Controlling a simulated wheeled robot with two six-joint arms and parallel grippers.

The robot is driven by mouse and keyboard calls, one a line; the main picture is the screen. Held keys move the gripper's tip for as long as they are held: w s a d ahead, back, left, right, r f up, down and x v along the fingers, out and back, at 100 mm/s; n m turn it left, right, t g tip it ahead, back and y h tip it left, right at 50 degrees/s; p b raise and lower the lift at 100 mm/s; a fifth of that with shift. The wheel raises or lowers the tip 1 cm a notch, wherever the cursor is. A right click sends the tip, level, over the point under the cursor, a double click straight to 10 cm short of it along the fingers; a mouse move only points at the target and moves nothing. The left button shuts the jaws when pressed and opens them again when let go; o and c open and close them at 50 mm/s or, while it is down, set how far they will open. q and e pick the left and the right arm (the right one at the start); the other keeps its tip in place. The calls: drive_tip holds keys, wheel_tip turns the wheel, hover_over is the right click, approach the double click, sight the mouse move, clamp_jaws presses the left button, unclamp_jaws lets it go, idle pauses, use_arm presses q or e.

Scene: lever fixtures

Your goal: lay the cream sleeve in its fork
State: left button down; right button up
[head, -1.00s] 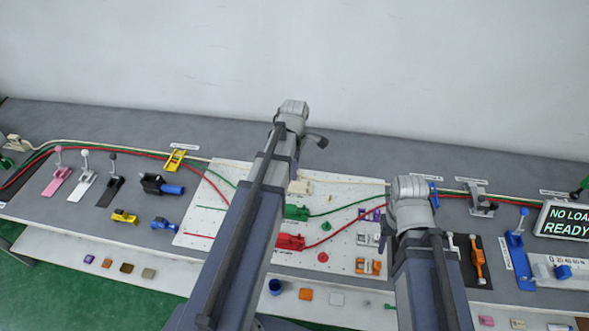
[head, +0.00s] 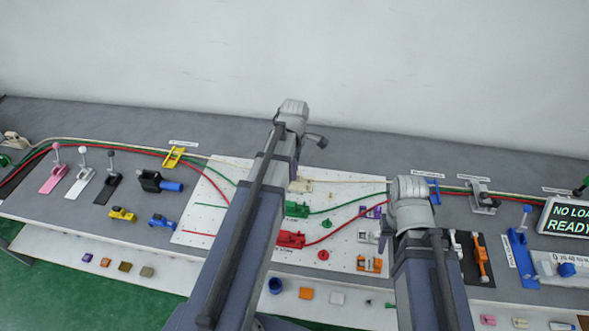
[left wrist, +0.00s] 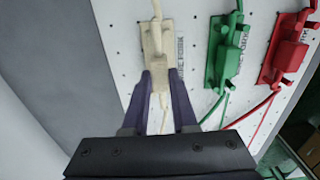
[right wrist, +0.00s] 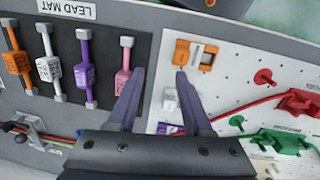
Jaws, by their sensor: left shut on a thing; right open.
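The cream fork (left wrist: 157,38) stands on the white pegboard and shows at the top middle of the left wrist view; part of it shows in the head view (head: 301,186). The cream sleeve (left wrist: 158,62) is a block on the cream lead, at the fork's near end. My left gripper (left wrist: 159,76) is shut on it, a finger on each side. I cannot tell whether the sleeve rests in the fork or just above it. My right gripper (right wrist: 159,75) is open and empty, over the bench between the lead mat and the pegboard.
Beside the cream fork, a green holder (left wrist: 224,62) and a red holder (left wrist: 285,58) carry their own leads. The lead mat (right wrist: 75,45) holds several coloured leads, the pink one (right wrist: 124,70) near my right finger. An orange fixture (right wrist: 195,53) stands on the pegboard (right wrist: 245,85).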

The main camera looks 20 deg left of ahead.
use_arm(q)
drive_tip(key=shift+f+b, duration=0.5)
drive_tip(key=shift+f, duration=0.1)
use_arm(e)
drive_tip(key=shift+f, duration=0.65)
use_arm(q)
drive_tip(key=shift+f, duration=0.15)
use_arm(e)
drive_tip(key=shift+f, duration=0.15)
use_arm(q)
drive_tip(key=shift+f+b, duration=0.35)
drive_tip(key=shift+b, duration=0.15)
use_arm(e)
drive_tip(key=shift+f, duration=0.35)
use_arm(q)
drive_tip(key=shift+f, duration=0.1)
use_arm(e)
drive_tip(key=shift+f, duration=0.1)
use_arm(q)
drive_tip(key=shift+c, duration=0.7)
unclamp_jaws()
drive_tip(key=shift+r+p, duration=3.5)
drive_tip(key=shift+r, duration=0.1)
use_arm(e)
wheel_tip(320, 180, up, 7)
